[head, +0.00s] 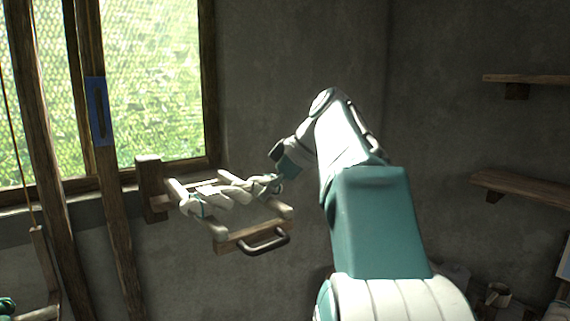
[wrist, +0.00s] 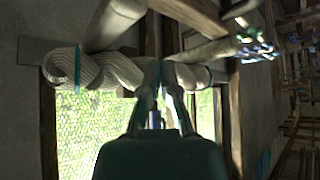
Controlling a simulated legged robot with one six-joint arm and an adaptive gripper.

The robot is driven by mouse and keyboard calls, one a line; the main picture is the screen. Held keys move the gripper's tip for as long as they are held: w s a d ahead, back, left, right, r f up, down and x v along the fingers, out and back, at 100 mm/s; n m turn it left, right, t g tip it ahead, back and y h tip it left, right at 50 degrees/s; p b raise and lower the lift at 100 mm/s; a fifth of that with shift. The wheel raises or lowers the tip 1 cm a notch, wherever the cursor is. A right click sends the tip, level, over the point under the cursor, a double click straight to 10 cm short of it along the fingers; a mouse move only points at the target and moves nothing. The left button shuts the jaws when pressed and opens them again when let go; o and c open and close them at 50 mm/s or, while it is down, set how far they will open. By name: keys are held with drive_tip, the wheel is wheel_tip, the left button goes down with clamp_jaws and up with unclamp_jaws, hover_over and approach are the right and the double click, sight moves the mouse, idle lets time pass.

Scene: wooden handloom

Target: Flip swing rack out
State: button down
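The swing rack is a small wooden frame (head: 250,238) with pale rails, standing out from the wall beside the window. A dark curved handle (head: 265,243) is on its front bar. A white twisted skein (head: 225,195) with teal bands lies across the rails. The skein also shows in the wrist view (wrist: 110,70). My gripper (head: 273,183) is at the skein's right end, above and behind the handle. In the wrist view my gripper's two fingers (wrist: 161,78) reach up to the skein at a teal band. Whether they grip it is unclear.
A wooden block (head: 151,188) by the window carries the rack. Tall loom posts (head: 105,180) stand at the left. Shelves (head: 525,187) are on the right wall. Open air lies between the rack and the right wall, partly filled by my arm.

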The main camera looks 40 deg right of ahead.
drive_tip(key=d+r, duration=0.4)
drive_tip(key=r, duration=0.1)
drive_tip(key=shift+s+d, duration=0.15)
drive_tip(key=shift+d, duration=0.05)
drive_tip(key=shift+a+r, duration=0.1)
drive_tip(key=shift+r, duration=0.1)
drive_tip(key=shift+a, duration=0.1)
idle(0.3)
